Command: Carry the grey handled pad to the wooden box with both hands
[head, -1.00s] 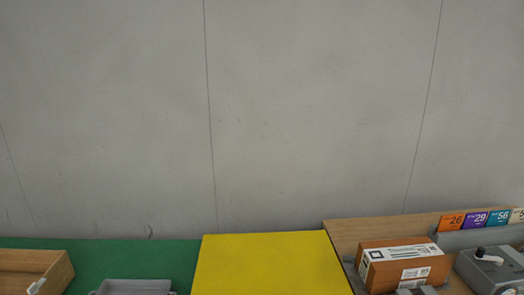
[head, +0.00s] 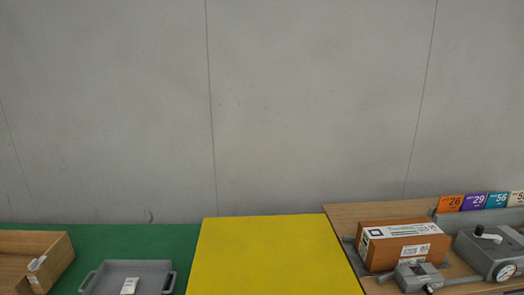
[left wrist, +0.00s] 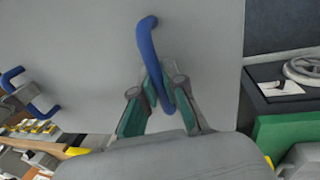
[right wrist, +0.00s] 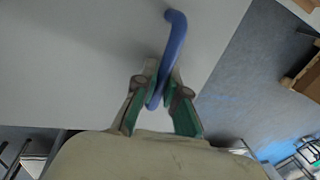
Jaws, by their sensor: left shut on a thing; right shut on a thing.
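The grey handled pad (left wrist: 205,50) fills much of the left wrist view as a broad flat panel. My left gripper (left wrist: 160,88) is shut on its blue handle (left wrist: 147,42). The pad also shows in the right wrist view (right wrist: 80,60), where my right gripper (right wrist: 161,85) is shut on another blue handle (right wrist: 176,35). Neither gripper nor the pad shows in the head view. An open wooden box (head: 58,262) stands at the lower left of the head view, cut by the frame edge. I cannot tell how far the pad is from it.
In the head view a grey tray (head: 128,266) stands on a green surface (head: 185,236) beside a clear yellow panel (head: 270,255). A labelled brown carton (head: 385,256), a grey clamp (head: 418,275) and a grey gauge device (head: 485,252) occupy the right. A grey wall (head: 300,110) rises behind.

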